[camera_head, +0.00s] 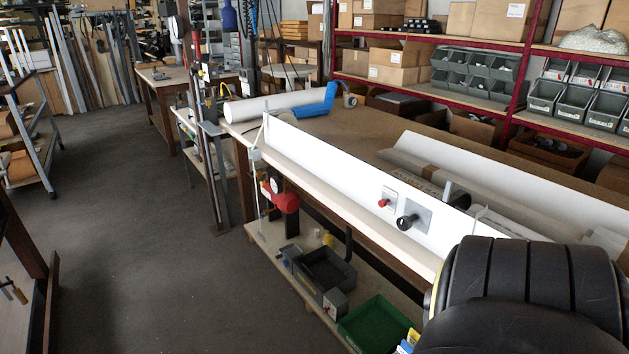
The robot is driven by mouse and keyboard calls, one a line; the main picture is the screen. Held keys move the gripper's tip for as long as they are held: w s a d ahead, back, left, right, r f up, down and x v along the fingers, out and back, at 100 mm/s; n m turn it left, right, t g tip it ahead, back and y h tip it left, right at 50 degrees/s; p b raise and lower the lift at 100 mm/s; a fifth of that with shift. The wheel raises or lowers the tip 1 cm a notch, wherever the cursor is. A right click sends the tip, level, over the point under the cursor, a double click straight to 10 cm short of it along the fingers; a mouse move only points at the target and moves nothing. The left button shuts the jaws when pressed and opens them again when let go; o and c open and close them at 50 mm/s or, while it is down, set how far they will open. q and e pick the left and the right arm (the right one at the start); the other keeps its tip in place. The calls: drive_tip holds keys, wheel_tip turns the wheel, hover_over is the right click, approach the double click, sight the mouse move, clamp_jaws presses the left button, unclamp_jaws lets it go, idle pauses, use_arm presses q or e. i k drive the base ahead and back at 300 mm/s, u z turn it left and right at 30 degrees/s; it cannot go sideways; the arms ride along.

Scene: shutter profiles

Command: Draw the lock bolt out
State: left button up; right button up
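A long white profile (330,170) runs along the front edge of the workbench, from the middle of the head view toward the lower right. On its front face is a grey plate with a black round knob (407,221). To the left of it is a smaller plate with a red button (383,203). I cannot tell which part is the lock bolt; the black knob is the most bolt-like part in view. A black ribbed part of my own arm fills the lower right corner and hides the profile's near end. Neither gripper is in view.
The workbench (370,130) carries a white roll (270,104), a blue object (318,104) and wrapped profiles behind the white one. A lower shelf holds a grey bin (325,270) and a green crate (375,325). The floor (140,240) at left is clear.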

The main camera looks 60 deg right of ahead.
sight(383, 203)
drive_tip(key=z, duration=0.65)
drive_tip(key=i, duration=1.15)
drive_tip(key=z, duration=1.3)
drive_tip(key=i, duration=0.15)
drive_tip(key=z, duration=0.1)
